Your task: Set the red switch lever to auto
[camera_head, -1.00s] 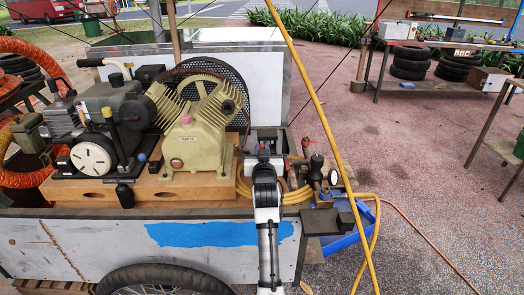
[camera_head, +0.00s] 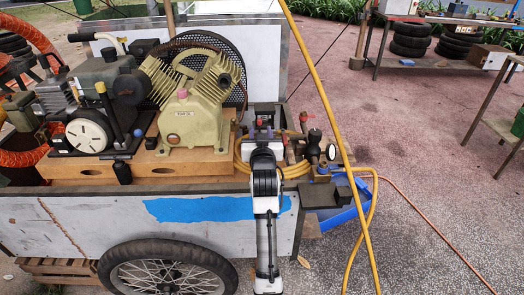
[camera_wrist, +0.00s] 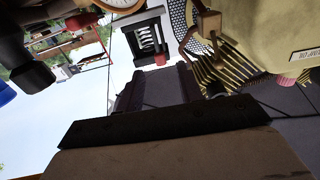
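The switch box (camera_wrist: 148,40), a pale-edged housing with a dark slotted face, is at the upper middle of the wrist view. The red switch lever (camera_wrist: 160,60) shows as a small red tip at its lower edge. In the head view a small red tip (camera_head: 259,122) shows just above my gripper (camera_head: 263,137), probably the same lever. My dark gripper (camera_wrist: 157,86) is in the wrist view just below the lever; I cannot tell whether they touch. The finger gap is not clear. In the head view my arm hides much of the area around the switch.
A cream compressor (camera_head: 190,105) stands left of my gripper on a wooden base (camera_head: 190,163). Right of it are a red valve handle (camera_head: 303,115), a gauge (camera_head: 331,152) and a coiled yellow hose (camera_head: 293,170). A yellow line (camera_head: 318,75) crosses in front. The cart side (camera_head: 90,225) is below.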

